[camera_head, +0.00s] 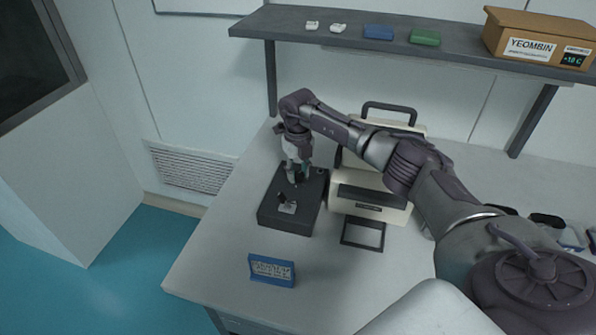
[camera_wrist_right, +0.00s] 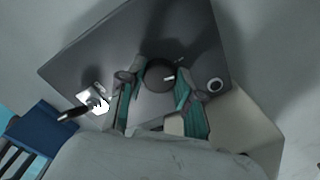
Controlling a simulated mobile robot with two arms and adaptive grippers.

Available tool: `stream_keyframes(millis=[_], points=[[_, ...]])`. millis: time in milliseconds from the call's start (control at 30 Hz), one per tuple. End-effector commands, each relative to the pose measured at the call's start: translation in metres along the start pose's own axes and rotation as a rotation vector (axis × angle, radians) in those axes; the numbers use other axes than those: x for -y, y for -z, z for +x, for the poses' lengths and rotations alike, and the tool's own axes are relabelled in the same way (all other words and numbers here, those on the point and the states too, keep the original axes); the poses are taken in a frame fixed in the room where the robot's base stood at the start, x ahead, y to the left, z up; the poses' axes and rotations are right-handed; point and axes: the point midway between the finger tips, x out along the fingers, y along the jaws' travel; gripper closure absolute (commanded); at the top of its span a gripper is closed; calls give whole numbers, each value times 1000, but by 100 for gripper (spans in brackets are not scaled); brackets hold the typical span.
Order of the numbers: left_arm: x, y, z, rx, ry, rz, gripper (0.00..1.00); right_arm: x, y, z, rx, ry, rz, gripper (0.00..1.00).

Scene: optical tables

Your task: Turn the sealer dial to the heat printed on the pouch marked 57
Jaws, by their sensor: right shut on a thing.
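The sealer control box (camera_head: 276,214) is a flat black box at the left of the table. Its round black dial (camera_wrist_right: 160,75) with a white mark shows in the right wrist view. My right gripper (camera_head: 297,172) points down over the box, and its two teal-padded fingers (camera_wrist_right: 158,90) are shut on the dial from both sides. A lever switch on a silver plate (camera_wrist_right: 93,100) sits on the same box, apart from the fingers. I cannot make out a pouch marked 57. My left gripper is not in view.
A beige machine with a handle (camera_head: 370,195) stands just right of the box, partly behind my right arm. A blue sign (camera_head: 271,270) stands in front. Dark items (camera_head: 547,220) lie at the right. A shelf (camera_head: 290,25) holds small packets and a cardboard box (camera_head: 540,37).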

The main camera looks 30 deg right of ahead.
Motion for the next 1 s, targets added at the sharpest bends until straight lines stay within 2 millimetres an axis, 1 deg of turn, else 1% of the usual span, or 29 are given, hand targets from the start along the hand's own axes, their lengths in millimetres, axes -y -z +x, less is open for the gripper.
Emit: stream_keyframes(millis=[467,1000], points=[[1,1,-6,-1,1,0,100,2,0,-1,0,0,447,100],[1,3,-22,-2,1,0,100,2,1,-2,1,0,959,100]])
